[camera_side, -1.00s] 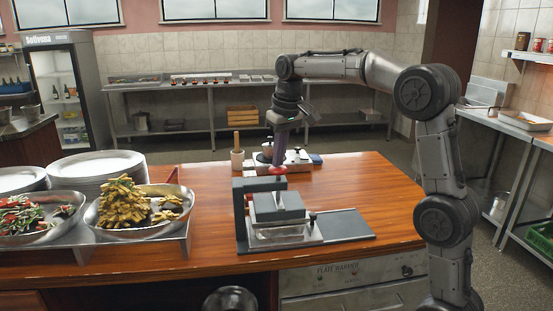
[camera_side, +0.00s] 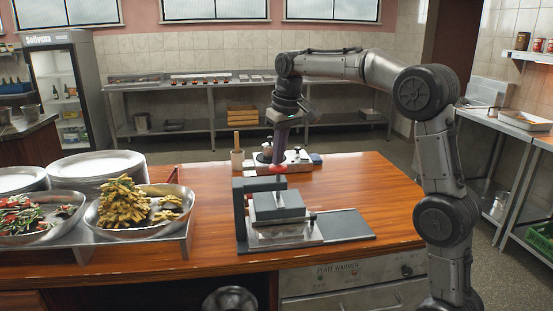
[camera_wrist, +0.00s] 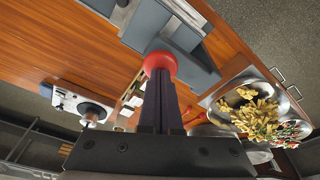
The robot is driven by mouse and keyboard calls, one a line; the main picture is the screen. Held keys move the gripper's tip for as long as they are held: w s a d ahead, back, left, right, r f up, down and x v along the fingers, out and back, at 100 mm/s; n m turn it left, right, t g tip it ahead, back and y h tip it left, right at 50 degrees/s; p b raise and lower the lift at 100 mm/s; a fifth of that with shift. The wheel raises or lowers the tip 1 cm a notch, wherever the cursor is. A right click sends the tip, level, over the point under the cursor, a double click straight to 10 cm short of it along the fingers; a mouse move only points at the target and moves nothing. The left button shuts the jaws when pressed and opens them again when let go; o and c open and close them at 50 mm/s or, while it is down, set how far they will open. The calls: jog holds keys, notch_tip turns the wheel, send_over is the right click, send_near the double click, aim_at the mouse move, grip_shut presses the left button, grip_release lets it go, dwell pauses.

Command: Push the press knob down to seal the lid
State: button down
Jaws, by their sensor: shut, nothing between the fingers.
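The red press knob (camera_side: 278,169) sits at the top of the grey press (camera_side: 278,206) on the wooden counter. In the wrist view the round red knob (camera_wrist: 160,63) shows right at the fingertips. My gripper (camera_side: 279,157) points down directly above the knob, fingers shut and empty. Its tips (camera_wrist: 160,78) meet the knob in the picture; whether they press on it I cannot tell. A pale tray part (camera_side: 282,235) shows at the front of the press, below the grey block. The lid's seal cannot be made out.
Behind the press stand a pale device (camera_side: 292,160) with dark knobs and a wooden pestle in a mortar (camera_side: 237,157).

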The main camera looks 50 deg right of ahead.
jog(key=shift+r, duration=2.85)
jog(key=s+a+r+n+t, duration=0.1)
jog(key=s+a+r, duration=0.1)
jog(key=s+a, duration=0.45)
jog(key=s+a+r+n+t, duration=0.1)
jog(key=s+a+r, duration=0.15)
jog(key=s, duration=0.65)
jog(key=s+a+f, duration=0.1)
jog(key=s+f, duration=0.5)
jog(key=f, duration=0.3)
jog(key=s+a+f+n+t, duration=0.1)
jog(key=s+a+f, duration=0.1)
jog(key=s+f, duration=0.4)
notch_tip(320, 180, down, 3)
jog(key=shift+a+r+y, duration=0.15)
jog(key=shift+y, duration=0.15)
